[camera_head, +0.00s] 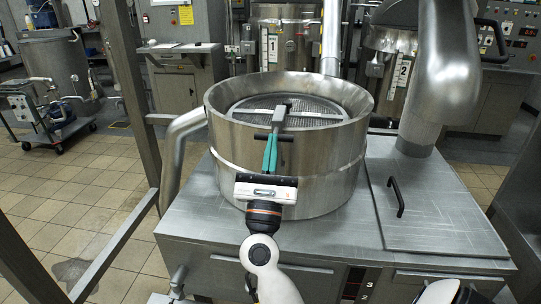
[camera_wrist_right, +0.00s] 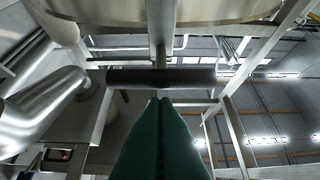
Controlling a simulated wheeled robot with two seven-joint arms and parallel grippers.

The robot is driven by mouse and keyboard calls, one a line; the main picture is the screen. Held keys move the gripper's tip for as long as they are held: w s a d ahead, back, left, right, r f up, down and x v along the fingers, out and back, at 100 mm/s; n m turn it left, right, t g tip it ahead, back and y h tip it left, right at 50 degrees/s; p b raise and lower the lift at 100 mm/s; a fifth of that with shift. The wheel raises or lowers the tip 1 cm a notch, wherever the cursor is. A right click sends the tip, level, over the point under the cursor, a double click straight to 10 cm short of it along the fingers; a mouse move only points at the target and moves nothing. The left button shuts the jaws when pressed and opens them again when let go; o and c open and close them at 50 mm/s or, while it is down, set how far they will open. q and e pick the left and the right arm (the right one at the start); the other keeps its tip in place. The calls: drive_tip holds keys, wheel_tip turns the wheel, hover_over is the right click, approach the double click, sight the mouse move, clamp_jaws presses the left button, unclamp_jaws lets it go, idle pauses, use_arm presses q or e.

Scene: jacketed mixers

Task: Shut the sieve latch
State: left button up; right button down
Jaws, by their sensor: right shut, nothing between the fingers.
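The round sieve (camera_head: 255,114) is a mesh disc with grey cross bars, lying inside the rim of a large steel drum (camera_head: 290,178). The latch seems to be the grey bar with a dark cross handle (camera_head: 286,139) at the drum's near rim. The handle also shows as a dark horizontal bar on a stem in the right wrist view (camera_wrist_right: 190,77). My right gripper (camera_head: 273,140) has its green fingers shut and empty, tips at the handle. In the wrist view the fingertips (camera_wrist_right: 160,101) are just below the bar; contact cannot be told. My left gripper is not in view.
The drum stands on a steel cabinet (camera_head: 430,238) with a black lid handle (camera_head: 396,197) at right. A thick steel pipe (camera_head: 447,70) rises behind that lid. A steel frame post (camera_head: 132,90) stands left. Tiled floor (camera_head: 50,185) is open farther left.

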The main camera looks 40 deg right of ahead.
drive_tip(key=shift+w+d+r, duration=0.1)
drive_tip(key=shift+w+d, duration=0.05)
idle(0.5)
drive_tip(key=b+v, duration=0.6)
drive_tip(key=v, duration=0.6)
drive_tip(key=shift+b, duration=0.3)
